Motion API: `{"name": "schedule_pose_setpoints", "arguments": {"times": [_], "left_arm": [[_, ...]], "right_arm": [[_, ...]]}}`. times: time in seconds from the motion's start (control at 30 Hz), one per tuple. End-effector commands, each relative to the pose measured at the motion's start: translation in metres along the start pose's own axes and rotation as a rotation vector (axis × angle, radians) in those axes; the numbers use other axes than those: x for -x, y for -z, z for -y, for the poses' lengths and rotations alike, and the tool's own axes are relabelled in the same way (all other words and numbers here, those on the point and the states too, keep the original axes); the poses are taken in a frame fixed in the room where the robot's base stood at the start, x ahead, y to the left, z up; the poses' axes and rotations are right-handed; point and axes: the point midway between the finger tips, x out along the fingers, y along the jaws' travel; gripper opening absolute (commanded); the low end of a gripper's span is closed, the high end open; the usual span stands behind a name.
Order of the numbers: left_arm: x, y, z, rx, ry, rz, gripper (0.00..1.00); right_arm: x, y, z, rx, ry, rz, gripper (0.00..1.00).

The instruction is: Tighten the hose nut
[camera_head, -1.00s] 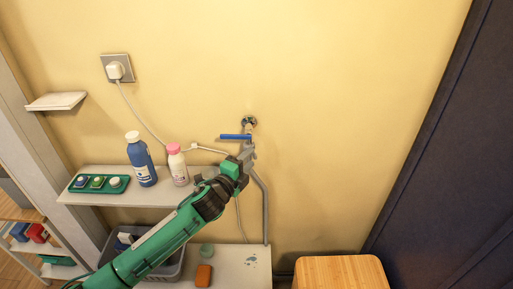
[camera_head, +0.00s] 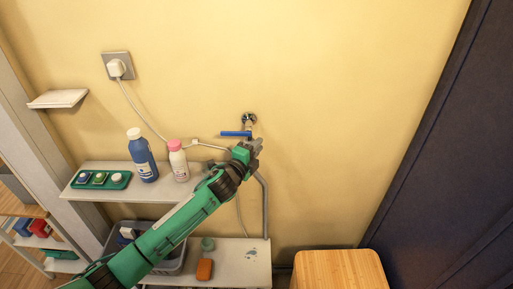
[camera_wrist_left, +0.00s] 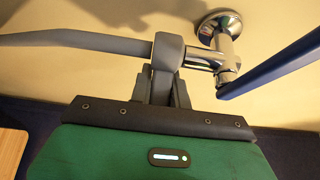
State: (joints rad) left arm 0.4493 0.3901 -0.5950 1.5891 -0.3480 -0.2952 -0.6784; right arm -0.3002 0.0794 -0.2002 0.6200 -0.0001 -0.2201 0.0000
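The tap (camera_head: 250,118) sticks out of the yellow wall, with a blue lever (camera_head: 235,134). In the left wrist view its chrome body (camera_wrist_left: 225,55) and blue lever (camera_wrist_left: 275,68) are at the right. The grey hose (camera_wrist_left: 75,43) comes in from the left and meets the grey hose nut (camera_wrist_left: 168,52) beside the tap. My left gripper (camera_head: 257,146) is at the nut, just below the lever. In the wrist view the left gripper's fingers (camera_wrist_left: 163,85) are close together at the nut and look shut on it; the contact is partly hidden. My right gripper does not show.
A shelf (camera_head: 85,193) at the left holds a blue bottle (camera_head: 143,160), a white bottle with pink cap (camera_head: 178,163) and a green tray (camera_head: 118,180). A wooden-topped stool (camera_head: 340,272) stands low at the right. A plug and cable (camera_head: 116,69) are on the wall.

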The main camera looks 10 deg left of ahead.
Motion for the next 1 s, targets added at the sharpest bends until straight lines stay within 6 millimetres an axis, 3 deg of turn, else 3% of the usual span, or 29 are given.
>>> {"name": "schedule_pose_setpoints", "arguments": {"times": [0.47,0.83,0.87,0.93,1.0], "left_arm": [[-0.004,0.002,-0.003,0.002,0.0,0.134,0.0],[-0.005,0.001,-0.001,0.0,-0.002,0.155,0.0],[-0.005,0.001,-0.001,0.0,-0.002,0.154,0.22],[-0.005,0.001,-0.001,0.0,-0.002,0.154,0.36],[-0.005,0.001,-0.001,0.0,-0.002,0.154,0.4]], "right_arm": [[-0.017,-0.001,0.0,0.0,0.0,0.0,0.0],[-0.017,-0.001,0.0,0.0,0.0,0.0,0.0],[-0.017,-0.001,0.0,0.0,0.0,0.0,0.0],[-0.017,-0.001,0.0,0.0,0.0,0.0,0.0],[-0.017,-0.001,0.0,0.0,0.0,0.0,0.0]]}}
